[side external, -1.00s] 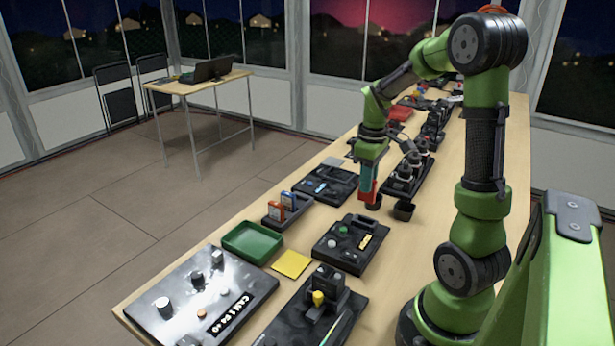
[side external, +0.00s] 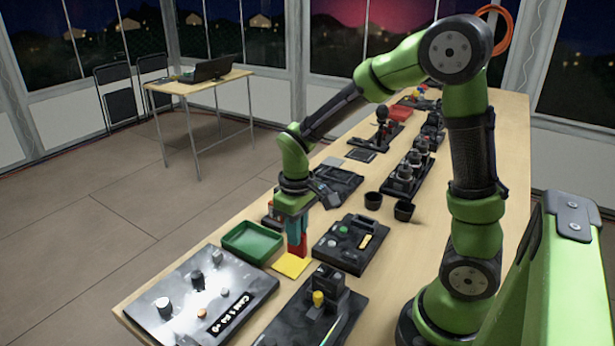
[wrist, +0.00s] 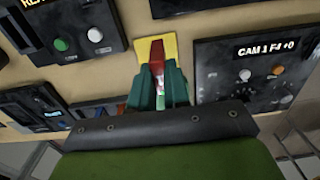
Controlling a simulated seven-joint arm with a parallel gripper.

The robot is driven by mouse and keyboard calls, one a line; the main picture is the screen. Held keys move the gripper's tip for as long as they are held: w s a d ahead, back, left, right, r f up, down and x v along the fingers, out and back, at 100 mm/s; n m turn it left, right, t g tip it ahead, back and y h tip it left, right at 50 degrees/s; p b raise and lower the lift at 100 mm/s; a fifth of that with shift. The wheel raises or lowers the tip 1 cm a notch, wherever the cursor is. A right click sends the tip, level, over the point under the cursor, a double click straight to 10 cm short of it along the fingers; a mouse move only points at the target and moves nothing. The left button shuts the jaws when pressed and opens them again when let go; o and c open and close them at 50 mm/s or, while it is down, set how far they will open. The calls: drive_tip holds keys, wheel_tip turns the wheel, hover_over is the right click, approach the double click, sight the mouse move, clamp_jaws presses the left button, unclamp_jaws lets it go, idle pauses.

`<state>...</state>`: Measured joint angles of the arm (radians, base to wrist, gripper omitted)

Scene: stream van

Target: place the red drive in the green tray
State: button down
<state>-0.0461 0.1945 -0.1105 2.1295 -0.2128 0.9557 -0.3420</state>
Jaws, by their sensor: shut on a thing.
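My gripper (side external: 296,238) is shut on the red drive (side external: 299,247), which points down between the teal fingers. It is above the table, just right of the green tray (side external: 240,256) and by the yellow pad in the side external view. In the wrist view the red drive (wrist: 157,48) sticks out past the fingertips (wrist: 158,72), in front of the yellow pad. The green tray is a shallow open box, and its visible inside looks empty. I cannot make out the tray clearly in the wrist view.
A yellow pad (side external: 291,265) lies beside the tray. A dark holder (side external: 270,221) is partly hidden behind my gripper.

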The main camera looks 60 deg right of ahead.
drive_tip(key=w+f, duration=0.1)
drive_tip(key=w, duration=0.3)
drive_tip(key=w+f, duration=0.2)
drive_tip(key=w, duration=0.3)
drive_tip(key=w+f, duration=0.2)
drive_tip(key=w, duration=0.3)
drive_tip(key=shift+w+d, duration=0.15)
drive_tip(key=shift+d, duration=0.25)
drive_tip(key=c, duration=1)
unclamp_jaws()
drive_tip(key=shift+r, duration=0.1)
drive_tip(key=shift+r, duration=0.1)
drive_tip(key=s+a+r+t, duration=0.1)
drive_tip(key=s+r, duration=0.1)
drive_tip(key=r, duration=0.7)
drive_tip(key=s+r, duration=0.3)
drive_tip(key=r, duration=0.5)
drive_tip(key=s+a+r+m+t, duration=0.1)
drive_tip(key=s+t, duration=0.1)
drive_tip(key=s, duration=0.4)
drive_tip(key=s+a+m+t+y, duration=0.1)
drive_tip(key=s+a+t, duration=0.1)
drive_tip(key=s, duration=0.4)
drive_tip(key=s+a+r+m+t+y, duration=0.1)
drive_tip(key=s+m+t, duration=0.1)
drive_tip(key=s, duration=0.5)
drive_tip(key=shift+a+r, duration=0.35)
drive_tip(key=shift+a, duration=0.05)
